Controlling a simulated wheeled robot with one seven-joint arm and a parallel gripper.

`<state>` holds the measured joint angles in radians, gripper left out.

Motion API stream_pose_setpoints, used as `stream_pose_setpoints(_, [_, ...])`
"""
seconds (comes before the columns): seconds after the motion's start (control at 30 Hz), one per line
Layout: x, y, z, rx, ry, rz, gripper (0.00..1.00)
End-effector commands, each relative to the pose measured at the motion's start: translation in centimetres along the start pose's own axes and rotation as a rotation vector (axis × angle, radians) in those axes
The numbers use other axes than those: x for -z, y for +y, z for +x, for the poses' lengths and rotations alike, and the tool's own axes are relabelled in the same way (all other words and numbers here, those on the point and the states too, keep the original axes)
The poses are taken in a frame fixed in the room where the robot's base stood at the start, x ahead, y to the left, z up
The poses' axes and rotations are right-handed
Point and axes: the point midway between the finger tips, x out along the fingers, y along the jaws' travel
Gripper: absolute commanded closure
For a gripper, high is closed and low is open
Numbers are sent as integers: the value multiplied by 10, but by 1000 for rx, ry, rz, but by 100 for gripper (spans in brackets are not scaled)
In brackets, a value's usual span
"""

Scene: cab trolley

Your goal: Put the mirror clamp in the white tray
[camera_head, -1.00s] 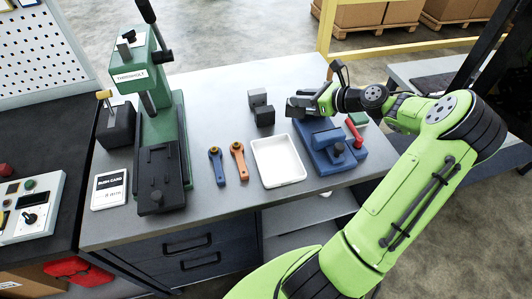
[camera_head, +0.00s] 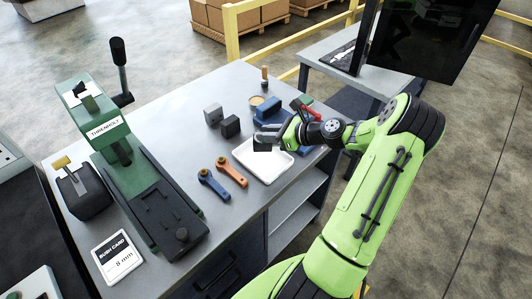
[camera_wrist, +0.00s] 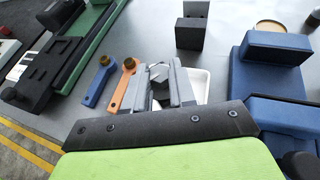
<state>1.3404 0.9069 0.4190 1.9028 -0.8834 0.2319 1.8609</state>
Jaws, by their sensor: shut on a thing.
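My gripper (camera_head: 268,138) is shut on a small dark grey block-like piece, which I take to be the mirror clamp (camera_head: 262,147). In the wrist view the piece (camera_wrist: 158,74) shows between the two grey fingers of my gripper (camera_wrist: 160,78), partly hidden by them. The white tray (camera_head: 278,170) lies on the grey bench beneath my gripper. The held piece appears above the tray's far left part; the exact height is hard to tell. In the wrist view the tray (camera_wrist: 202,84) shows behind and right of the fingers, mostly covered. Its visible floor looks empty.
A blue wrench (camera_head: 212,185) and an orange wrench (camera_head: 232,172) lie left of the tray. A grey block (camera_head: 213,114) and a dark block (camera_head: 231,125) stand behind it. A blue fixture (camera_head: 267,110) is behind my gripper. A green press (camera_head: 130,165) stands at left.

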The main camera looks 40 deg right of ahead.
Motion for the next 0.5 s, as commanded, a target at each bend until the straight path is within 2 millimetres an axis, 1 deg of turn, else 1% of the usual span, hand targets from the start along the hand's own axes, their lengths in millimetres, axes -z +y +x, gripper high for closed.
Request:
stream_pose_setpoints(0.03, [8, 1, 5, -2, -4, 0, 100])
stream_pose_setpoints(0.17, [22, 0, 10, 0, -4, -1, 100])
stream_pose_setpoints(0.3, [45, 0, 20, -1, -4, -1, 100])
stream_pose_setpoints(0.37, [49, 0, 21, 0, -3, -2, 100])
stream_pose_setpoints(0.5, [47, 0, 20, 1, -3, -4, 100])
